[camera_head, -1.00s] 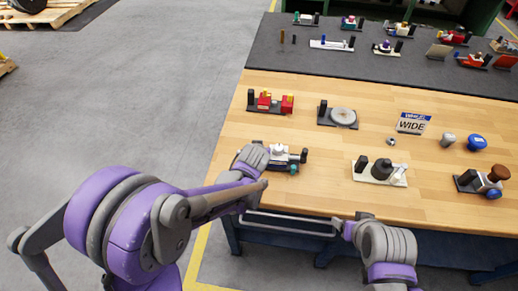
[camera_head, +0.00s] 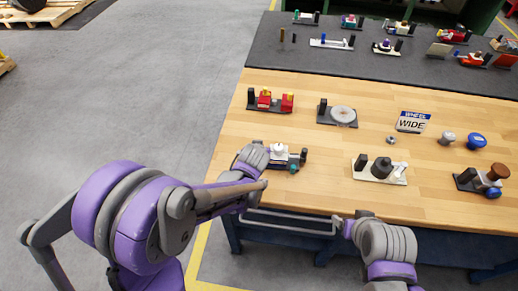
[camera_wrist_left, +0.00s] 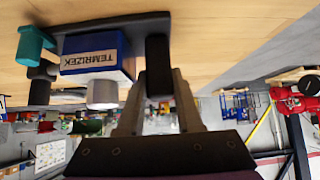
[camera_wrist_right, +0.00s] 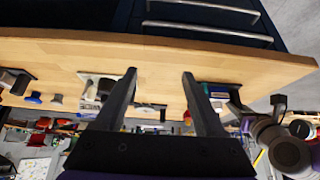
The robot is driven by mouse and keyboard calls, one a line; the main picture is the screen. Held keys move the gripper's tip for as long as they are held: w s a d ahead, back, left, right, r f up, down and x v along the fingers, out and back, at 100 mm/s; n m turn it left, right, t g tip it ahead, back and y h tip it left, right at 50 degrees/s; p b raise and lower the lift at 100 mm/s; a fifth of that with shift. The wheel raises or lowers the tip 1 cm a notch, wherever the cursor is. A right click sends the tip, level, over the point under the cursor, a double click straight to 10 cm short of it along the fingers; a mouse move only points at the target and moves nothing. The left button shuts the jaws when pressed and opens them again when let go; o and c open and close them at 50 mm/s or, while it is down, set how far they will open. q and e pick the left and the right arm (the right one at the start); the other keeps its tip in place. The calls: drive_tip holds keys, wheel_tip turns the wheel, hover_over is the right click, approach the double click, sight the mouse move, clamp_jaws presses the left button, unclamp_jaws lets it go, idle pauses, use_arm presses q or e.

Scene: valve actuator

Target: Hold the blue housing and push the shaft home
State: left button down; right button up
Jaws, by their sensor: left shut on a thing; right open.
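The blue housing (camera_wrist_left: 95,52) has a white label reading TEMRIZEK and a pale grey cylinder (camera_wrist_left: 103,94) on it. It sits on a dark base plate (camera_wrist_left: 110,25) near the table's front edge; in the head view it is small and partly hidden (camera_head: 281,159). My left gripper (camera_wrist_left: 157,90) is shut on a black upright post (camera_wrist_left: 157,65) at one end of that plate, beside the housing. A teal piece (camera_wrist_left: 36,42) and another black post stand at the opposite end. I cannot make out which part is the shaft. My right gripper (camera_wrist_right: 157,78) is open and empty at the table's front edge.
A red fixture (camera_head: 270,100), a grey disc fixture (camera_head: 342,116) and a white-based fixture (camera_head: 380,170) stand around on the wooden table (camera_head: 240,185). A sign reading WIDE (camera_head: 412,122) and loose knobs lie to the right. Bare wood surrounds the housing's right side.

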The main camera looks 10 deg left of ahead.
drive_tip(key=c, duration=0.7)
drive_tip(key=shift+w+m, duration=0.2)
drive_tip(key=shift+m, duration=0.3)
drive_tip(key=shift+c, duration=1)
drive_tip(key=w+m+y, duration=0.1)
drive_tip(key=w+m, duration=0.1)
drive_tip(key=m, duration=0.2)
drive_tip(key=w+a+m+y, duration=0.1)
drive_tip(key=w+m, duration=0.1)
drive_tip(key=m, duration=0.2)
drive_tip(key=w+r+m+g+y, duration=0.1)
drive_tip(key=w+m, duration=0.1)
drive_tip(key=m, duration=0.2)
drive_tip(key=shift+w+a, duration=0.2)
drive_tip(key=shift+w, duration=0.1)
clamp_jaws()
drive_tip(key=m+y, duration=0.4)
drive_tip(key=m, duration=0.9)
approach(306, 157)
drive_tip(key=f, duration=0.4)
drive_tip(key=shift+s+a+t, duration=0.15)
drive_tip(key=shift+s+t, duration=0.15)
drive_tip(key=w+a, duration=0.2)
drive_tip(key=shift+a, duration=0.25)
drive_tip(key=shift+w+a, duration=0.25)
drive_tip(key=shift+w, duration=0.1)
